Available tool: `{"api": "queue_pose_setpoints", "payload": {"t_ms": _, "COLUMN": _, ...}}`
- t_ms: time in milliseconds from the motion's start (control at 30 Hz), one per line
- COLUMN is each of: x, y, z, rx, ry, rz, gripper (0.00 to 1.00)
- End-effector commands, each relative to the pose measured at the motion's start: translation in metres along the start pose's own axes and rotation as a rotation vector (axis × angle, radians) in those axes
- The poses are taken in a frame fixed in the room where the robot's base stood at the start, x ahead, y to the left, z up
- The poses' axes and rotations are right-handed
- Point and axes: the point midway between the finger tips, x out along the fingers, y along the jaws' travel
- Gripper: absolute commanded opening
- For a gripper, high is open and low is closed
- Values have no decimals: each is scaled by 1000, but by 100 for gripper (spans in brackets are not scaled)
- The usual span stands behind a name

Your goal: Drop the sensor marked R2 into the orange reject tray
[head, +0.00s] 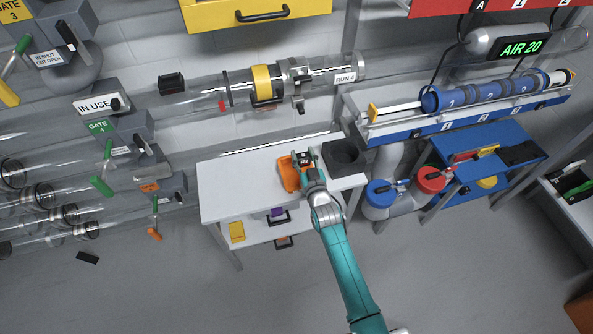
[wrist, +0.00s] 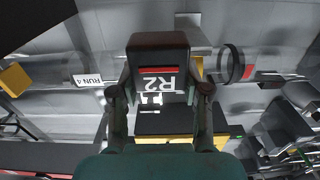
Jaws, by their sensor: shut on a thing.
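In the head view the dark sensor (head: 302,158) is at the tip of my gripper (head: 306,166). The orange reject tray (head: 287,176) is on the white bench, just left of my gripper and partly hidden by it. The sensor appears at the tray's upper right; its height above the bench cannot be told.
The white bench (head: 232,195) has a dark round-holed block (head: 345,157) to the right of my gripper. A clear tube marked RUN 4 (head: 325,72) runs behind the bench. A blue bench (head: 490,170) stands at right. Gates with levers (head: 105,165) are at left.

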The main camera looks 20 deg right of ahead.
Motion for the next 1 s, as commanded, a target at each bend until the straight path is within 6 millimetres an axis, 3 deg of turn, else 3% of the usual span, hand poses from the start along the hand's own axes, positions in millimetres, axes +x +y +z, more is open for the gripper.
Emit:
{"api": "queue_pose_setpoints", "payload": {"t_ms": 400, "x": 0, "y": 0, "z": 43, "rx": 0, "ry": -1, "rz": 0, "gripper": 11}}
{"api": "queue_pose_setpoints", "payload": {"t_ms": 867, "x": 0, "y": 0, "z": 53, "rx": 0, "ry": 1, "rz": 0, "gripper": 11}}
{"api": "queue_pose_setpoints", "payload": {"t_ms": 900, "x": 0, "y": 0, "z": 53, "rx": 0, "ry": 1, "rz": 0, "gripper": 49}}
{"api": "queue_pose_setpoints", "payload": {"t_ms": 1000, "x": 0, "y": 0, "z": 53, "rx": 0, "ry": 1, "rz": 0, "gripper": 74}}
